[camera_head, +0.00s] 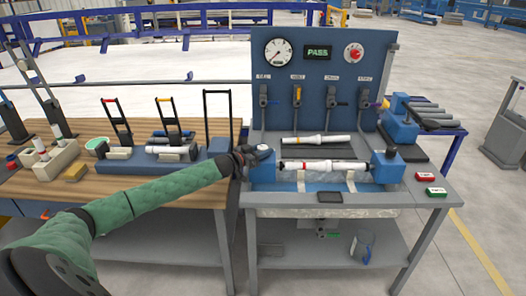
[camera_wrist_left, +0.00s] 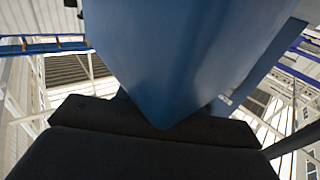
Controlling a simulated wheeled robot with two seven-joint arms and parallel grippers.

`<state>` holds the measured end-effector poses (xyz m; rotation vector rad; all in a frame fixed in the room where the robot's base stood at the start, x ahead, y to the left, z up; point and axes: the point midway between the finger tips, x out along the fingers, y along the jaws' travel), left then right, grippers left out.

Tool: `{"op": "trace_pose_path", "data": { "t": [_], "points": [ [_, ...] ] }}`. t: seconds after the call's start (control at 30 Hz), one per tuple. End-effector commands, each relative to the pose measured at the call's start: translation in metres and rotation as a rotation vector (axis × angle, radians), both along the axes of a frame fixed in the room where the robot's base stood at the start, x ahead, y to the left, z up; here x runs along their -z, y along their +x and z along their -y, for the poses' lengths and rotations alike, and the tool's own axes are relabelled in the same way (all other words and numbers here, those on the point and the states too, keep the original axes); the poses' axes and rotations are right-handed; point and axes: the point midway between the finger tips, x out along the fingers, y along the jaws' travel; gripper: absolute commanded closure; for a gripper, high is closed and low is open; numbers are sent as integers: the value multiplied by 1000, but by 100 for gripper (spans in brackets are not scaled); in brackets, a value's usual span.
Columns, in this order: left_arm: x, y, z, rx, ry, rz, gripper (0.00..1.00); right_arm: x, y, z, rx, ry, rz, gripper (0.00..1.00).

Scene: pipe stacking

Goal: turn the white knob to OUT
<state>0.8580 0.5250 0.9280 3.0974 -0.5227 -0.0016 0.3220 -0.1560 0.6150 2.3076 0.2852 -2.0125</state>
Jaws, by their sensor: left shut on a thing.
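My left gripper (camera_head: 246,155) reaches in from the left, its dark jaws at the left blue block (camera_head: 262,172) of the test bench. A small pale piece, which looks like the white knob (camera_head: 263,148), shows right at the jaws, on top of that block. The gripper is shut on it, though the jaws hide most of the contact. Its pointing direction and any OUT marking are too small to read. In the left wrist view, a large blue surface (camera_wrist_left: 185,60) fills the middle above dark gripper parts; the fingertips and knob are hidden there. My right gripper is not in view.
A white pipe (camera_head: 325,166) lies between the left block and the right blue block (camera_head: 388,168). A second pipe (camera_head: 315,140) lies behind it. The back panel (camera_head: 325,75) has a gauge, a PASS display and several valve handles. A wooden table (camera_head: 95,185) with racks stands left.

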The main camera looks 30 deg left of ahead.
Motion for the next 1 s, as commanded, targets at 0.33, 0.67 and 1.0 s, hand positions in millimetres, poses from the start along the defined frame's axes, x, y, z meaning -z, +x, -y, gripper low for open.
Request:
{"op": "trace_pose_path", "data": {
  "t": [0.33,0.67,1.0],
  "points": [
    [0,0,1,-147,-6,0,84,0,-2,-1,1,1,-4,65],
    [-1,0,1,-282,-8,1,84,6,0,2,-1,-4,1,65],
    [-1,1,0,-422,-6,2,84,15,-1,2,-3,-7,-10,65]
  ]
}}
